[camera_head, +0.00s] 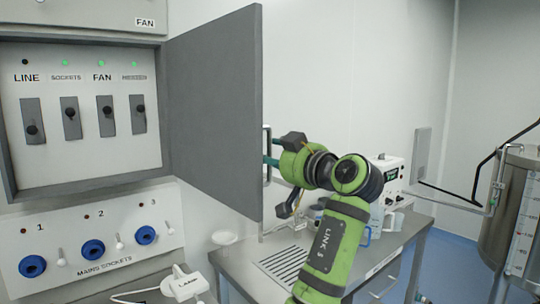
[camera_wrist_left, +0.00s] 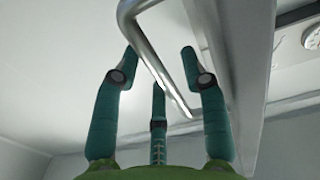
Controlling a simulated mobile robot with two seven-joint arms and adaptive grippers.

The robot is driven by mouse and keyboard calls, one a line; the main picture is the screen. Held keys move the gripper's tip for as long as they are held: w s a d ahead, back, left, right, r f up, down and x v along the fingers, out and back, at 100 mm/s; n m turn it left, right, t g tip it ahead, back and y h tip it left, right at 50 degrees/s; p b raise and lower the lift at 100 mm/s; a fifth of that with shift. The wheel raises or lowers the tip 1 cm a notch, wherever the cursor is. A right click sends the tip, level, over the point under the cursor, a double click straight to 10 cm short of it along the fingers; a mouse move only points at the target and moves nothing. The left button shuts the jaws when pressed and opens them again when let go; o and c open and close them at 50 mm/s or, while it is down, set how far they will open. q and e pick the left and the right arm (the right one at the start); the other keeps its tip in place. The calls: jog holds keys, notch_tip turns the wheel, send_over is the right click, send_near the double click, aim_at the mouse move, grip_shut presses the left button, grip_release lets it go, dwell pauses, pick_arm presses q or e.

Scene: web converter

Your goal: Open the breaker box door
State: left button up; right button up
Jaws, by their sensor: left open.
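The breaker box door (camera_head: 212,105) is a flat dark grey panel, swung wide out from the box (camera_head: 88,110), so the switches inside show. A metal bar handle (camera_head: 267,150) sticks out past the door's free edge on its outer side. My left gripper (camera_head: 274,164) is at this handle, beyond the door, partly hidden by it. In the left wrist view the gripper's teal fingers (camera_wrist_left: 160,68) are spread, with the bent handle bar (camera_wrist_left: 152,62) between or just in front of them; contact is unclear. My right gripper is not in view.
Below the box is a panel of blue mains sockets (camera_head: 92,249). A grey bench (camera_head: 345,250) with a white device (camera_head: 390,172) stands behind my arm. A steel tank (camera_head: 505,220) is at the far right.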

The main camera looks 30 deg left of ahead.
pick_arm(q)
jog(key=v, duration=1.1)
jog(key=shift+d, duration=0.3)
jog(key=shift+s, duration=0.15)
